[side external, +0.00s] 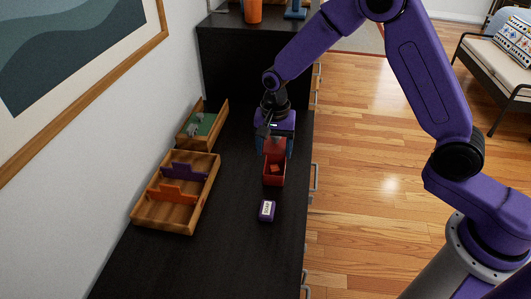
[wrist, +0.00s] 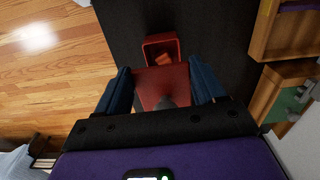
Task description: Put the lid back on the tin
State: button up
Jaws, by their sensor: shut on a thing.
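The red tin (side external: 273,182) stands open on the dark desk top, with a small orange-red piece inside. It also shows in the wrist view (wrist: 178,47), just beyond my fingertips. My gripper (side external: 274,146) is shut on the red lid (wrist: 160,84), whose flat face shows between the two blue fingers in the wrist view. The lid is at the tin's far side in the side view and overlaps its edge in the wrist view. I cannot tell whether lid and tin touch.
A small purple box with a white label (side external: 267,211) sits in front of the tin. A wooden tray (side external: 146,214) with purple and orange dividers and a green-lined wooden box (side external: 222,117) stand along the wall. The desk's front left is clear.

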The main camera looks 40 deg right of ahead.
aim_at(274, 151)
jog(key=shift+f, duration=2.9)
jog(key=shift+f, duration=1)
jog(key=o, duration=1.1)
notch_tip(274, 151, up, 18)
jog(key=shift+f, duration=0.25)
jog(key=shift+s+a, duration=0.1)
